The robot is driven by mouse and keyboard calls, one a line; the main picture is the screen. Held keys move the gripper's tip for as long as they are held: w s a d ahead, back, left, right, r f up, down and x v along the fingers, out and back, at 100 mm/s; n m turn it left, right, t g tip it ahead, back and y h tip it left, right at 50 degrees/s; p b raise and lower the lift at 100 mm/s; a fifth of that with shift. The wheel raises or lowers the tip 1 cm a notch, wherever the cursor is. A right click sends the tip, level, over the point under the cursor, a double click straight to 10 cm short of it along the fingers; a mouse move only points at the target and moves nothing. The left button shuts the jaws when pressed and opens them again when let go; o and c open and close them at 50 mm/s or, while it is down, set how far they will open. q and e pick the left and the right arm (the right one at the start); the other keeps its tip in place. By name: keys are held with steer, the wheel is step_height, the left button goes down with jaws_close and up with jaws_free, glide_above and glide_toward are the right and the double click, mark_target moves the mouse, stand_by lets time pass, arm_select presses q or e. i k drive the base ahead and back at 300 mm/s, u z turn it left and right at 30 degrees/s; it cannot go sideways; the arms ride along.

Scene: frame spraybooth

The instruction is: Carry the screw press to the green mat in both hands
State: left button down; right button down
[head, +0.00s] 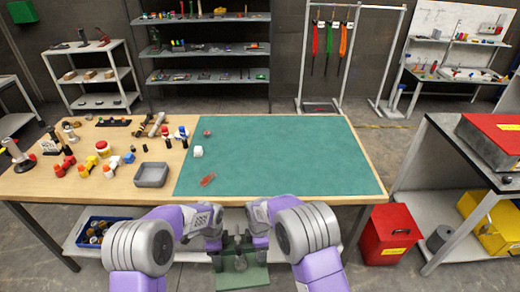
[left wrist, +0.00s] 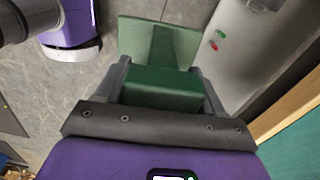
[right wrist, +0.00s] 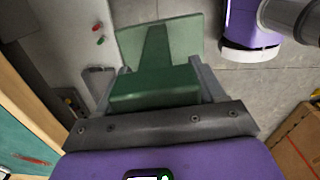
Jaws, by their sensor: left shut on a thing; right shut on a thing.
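The screw press (head: 243,277) is a dark green piece with a flat base plate and a grey screw part. It is in front of the workbench's near edge, between my two grippers. My left gripper (head: 217,257) is shut on a green block of the press, which also shows in the left wrist view (left wrist: 160,90). My right gripper (head: 262,254) is shut on the other side, on a green block seen in the right wrist view (right wrist: 155,90). My arms partly hide the press. The green mat (head: 290,150) covers the right part of the bench top.
On the mat's left side lie a white piece (head: 198,152), a red item (head: 207,180) and a small reddish item (head: 207,133). A grey tray (head: 151,176) and several tools sit left of the mat. The mat's middle and right are clear. A red bin (head: 388,238) stands right.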

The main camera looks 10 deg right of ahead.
mark_target(330, 165)
steer(key=u, duration=1.95)
steer(key=k, duration=1.25)
steer(key=z, duration=2.5)
steer(key=i, duration=0.1)
steer(key=u, duration=0.3)
